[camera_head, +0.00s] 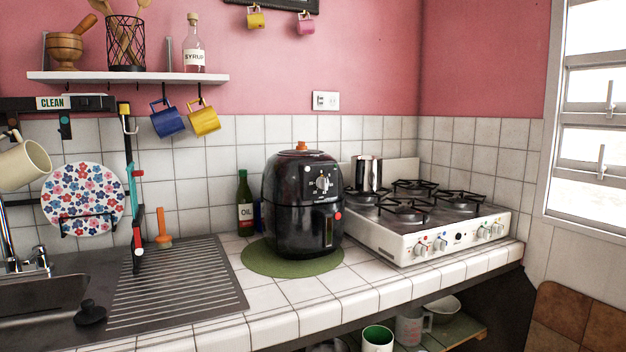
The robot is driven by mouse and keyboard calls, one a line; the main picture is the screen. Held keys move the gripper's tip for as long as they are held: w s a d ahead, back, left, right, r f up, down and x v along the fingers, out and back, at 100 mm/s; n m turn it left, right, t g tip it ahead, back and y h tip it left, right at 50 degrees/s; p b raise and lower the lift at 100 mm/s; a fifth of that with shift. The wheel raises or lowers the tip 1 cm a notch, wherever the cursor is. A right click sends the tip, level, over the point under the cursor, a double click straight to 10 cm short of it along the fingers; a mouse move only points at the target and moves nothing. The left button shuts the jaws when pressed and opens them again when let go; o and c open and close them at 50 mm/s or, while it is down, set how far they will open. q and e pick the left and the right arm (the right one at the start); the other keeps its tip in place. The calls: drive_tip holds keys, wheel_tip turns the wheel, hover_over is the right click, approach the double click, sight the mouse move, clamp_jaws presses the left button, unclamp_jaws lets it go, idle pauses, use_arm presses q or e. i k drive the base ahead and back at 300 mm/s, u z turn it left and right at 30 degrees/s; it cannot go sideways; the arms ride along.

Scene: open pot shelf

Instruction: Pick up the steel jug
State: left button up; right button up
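The steel jug (367,174) is a shiny upright cylinder at the back left of the white gas stove (445,240). It stands beside the black burner grates, just right of the black air fryer (303,205). The air fryer's right edge comes close to it in the picture, and its lower part is partly hidden. I cannot make out its handle clearly. Neither of my grippers shows in the head view.
The air fryer stands on a green mat (262,262) at the counter's middle. A dark oil bottle (244,205) is behind its left side. A ridged steel drainboard (175,290) and sink lie left. Mugs hang from the white shelf (130,77). A cup and measuring jug (409,328) sit below the counter.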

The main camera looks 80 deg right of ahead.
sight(366, 170)
drive_tip(key=k, duration=1.1)
drive_tip(key=z, duration=1.65)
drive_tip(key=i, duration=0.35)
drive_tip(key=u, duration=0.05)
